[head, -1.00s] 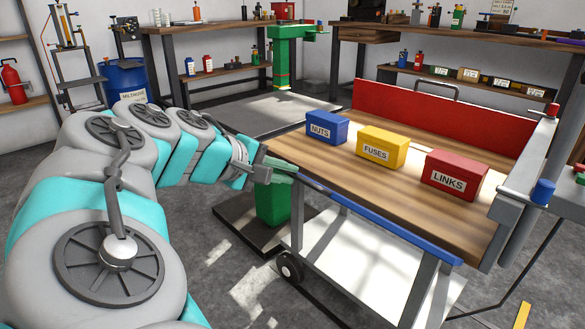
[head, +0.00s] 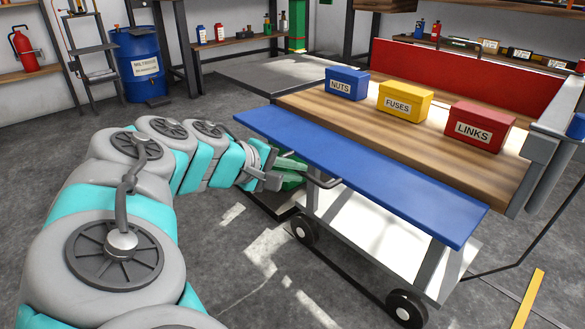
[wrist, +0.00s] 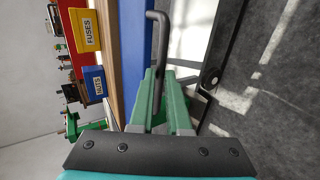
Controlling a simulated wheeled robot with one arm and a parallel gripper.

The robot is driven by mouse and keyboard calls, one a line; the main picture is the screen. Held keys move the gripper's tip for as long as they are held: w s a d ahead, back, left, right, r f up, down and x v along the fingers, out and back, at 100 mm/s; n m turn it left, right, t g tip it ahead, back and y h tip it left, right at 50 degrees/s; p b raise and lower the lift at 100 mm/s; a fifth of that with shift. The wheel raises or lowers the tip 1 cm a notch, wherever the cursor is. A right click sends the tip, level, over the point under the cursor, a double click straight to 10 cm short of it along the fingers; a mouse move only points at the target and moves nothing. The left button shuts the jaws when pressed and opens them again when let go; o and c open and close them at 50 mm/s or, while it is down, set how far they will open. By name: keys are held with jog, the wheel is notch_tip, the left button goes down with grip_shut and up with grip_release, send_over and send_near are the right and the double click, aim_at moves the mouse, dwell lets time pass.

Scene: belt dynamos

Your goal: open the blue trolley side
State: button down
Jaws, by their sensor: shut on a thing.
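The blue trolley side (head: 360,175) shows its broad face along the near edge of the wooden trolley top (head: 400,140), sloping or lying outward; its exact tilt is hard to judge. A dark grey bar handle (head: 326,183) sticks out from its outer edge. In the wrist view the side (wrist: 133,50) is a narrow blue strip, with the handle (wrist: 157,40) beside it. My gripper (head: 292,180) is at the handle's left end, and its green fingers (wrist: 158,82) are shut on the handle. The grip itself is partly hidden by the fingers.
Blue NUTS (head: 346,84), yellow FUSES (head: 404,102) and red LINKS (head: 478,127) boxes stand on the trolley top. The red side (head: 470,75) stands upright behind them. Trolley wheels (head: 304,230) are below. Grey floor in front is mostly clear.

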jog(key=shift+s+a+f, duration=0.1)
jog(key=shift+s+f, duration=0.05)
jog(key=shift+f, duration=0.65)
jog(key=c, duration=0.9)
grip_release()
jog(key=shift+r, duration=0.3)
